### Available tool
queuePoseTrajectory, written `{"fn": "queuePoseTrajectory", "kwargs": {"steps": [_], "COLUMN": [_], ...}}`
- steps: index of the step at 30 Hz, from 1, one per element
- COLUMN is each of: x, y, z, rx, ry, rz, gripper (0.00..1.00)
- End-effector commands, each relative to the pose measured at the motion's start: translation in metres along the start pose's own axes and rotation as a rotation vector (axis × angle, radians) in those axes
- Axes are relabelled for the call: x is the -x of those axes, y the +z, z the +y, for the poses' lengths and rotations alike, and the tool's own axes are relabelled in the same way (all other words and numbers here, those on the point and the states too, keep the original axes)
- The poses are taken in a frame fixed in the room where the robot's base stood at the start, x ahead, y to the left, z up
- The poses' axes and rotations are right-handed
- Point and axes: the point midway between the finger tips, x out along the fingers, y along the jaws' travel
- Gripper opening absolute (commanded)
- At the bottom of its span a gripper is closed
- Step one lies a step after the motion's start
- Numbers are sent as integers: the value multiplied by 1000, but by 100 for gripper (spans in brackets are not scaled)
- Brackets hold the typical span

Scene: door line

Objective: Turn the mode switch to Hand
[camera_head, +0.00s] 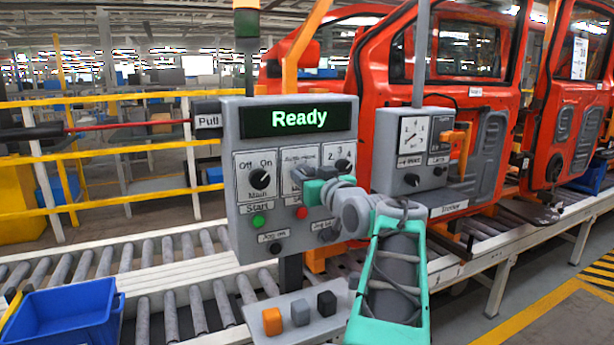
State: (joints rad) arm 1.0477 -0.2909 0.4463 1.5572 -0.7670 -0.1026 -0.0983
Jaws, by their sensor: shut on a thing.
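The grey control panel (243,218) stands in the middle, its display reading Ready. It carries a row of three rotary switches. The left one is the main switch (260,179), labelled Off and On. The right one (343,165) has numbers around it. The mode switch sits between them, its knob hidden behind my gripper (300,182), and its small label is only partly readable. My gripper is at the panel face, shut on the mode switch. Which way the knob points cannot be seen.
Below the switches are a green Start button (258,221) and a red button (302,213). A second box with a dial (412,135) stands to the right. Coloured blocks (300,312) sit on a shelf below. A blue bin (62,312) and orange doors (400,120) flank the panel.

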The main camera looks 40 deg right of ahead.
Motion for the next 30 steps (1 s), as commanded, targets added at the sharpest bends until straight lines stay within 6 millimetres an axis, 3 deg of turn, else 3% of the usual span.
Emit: {"fn": "queuePoseTrajectory", "kwargs": {"steps": [9, 20, 30], "x": [0, 0, 0], "y": [0, 1, 1], "z": [0, 0, 0], "rx": [0, -39, -248], "ry": [0, 0, 0], "rz": [0, 0, 0], "gripper": [0, 0, 0]}}
